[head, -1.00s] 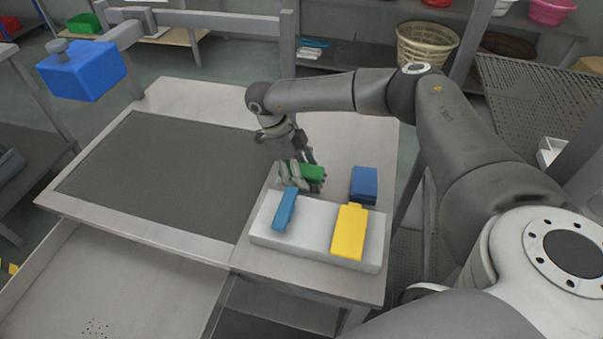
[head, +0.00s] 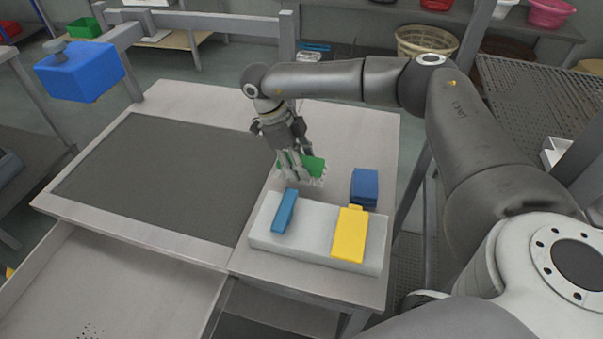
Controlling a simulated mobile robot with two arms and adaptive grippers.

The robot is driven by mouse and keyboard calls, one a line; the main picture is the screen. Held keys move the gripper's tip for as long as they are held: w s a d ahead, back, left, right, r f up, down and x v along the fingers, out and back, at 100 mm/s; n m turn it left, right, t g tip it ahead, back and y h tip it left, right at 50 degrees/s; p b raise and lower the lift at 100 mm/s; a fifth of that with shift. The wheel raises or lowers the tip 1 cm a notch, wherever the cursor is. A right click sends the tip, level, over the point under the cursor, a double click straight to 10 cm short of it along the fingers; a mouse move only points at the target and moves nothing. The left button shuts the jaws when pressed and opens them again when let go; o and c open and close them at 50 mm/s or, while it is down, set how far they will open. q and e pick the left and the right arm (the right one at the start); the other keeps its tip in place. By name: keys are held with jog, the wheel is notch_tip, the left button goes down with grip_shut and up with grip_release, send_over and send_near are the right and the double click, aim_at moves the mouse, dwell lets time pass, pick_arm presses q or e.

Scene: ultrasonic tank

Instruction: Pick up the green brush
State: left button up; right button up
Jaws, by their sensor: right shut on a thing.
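The green brush (head: 315,165) has a green back with pale bristles at its lower edge. My right gripper (head: 299,168) is shut on it, with fingers across its left part, which they partly hide. The brush is behind the white block and seems to be a little above the table top; the exact gap is hard to tell. My left gripper does not show.
A white block (head: 262,232) bears a blue piece (head: 285,211) and a yellow piece (head: 349,234). A dark blue block (head: 365,187) stands close to the right of the brush. A grey mat (head: 150,175) lies to the left. A blue box (head: 80,72) hangs at upper left.

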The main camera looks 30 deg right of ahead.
jog(key=s+a+r+b, duration=0.1)
jog(key=s+a+r, duration=0.2)
jog(key=s+a+r+b, duration=0.1)
jog(key=s+a+r, duration=0.1)
jog(key=a+r, duration=0.1)
jog(key=s+a+r, duration=0.3)
jog(key=a, duration=0.1)
jog(key=shift+s+a+b, duration=0.1)
jog(key=shift+s+b, duration=0.25)
jog(key=shift+b, duration=0.05)
jog(key=o, duration=0.5)
jog(key=c, duration=0.4)
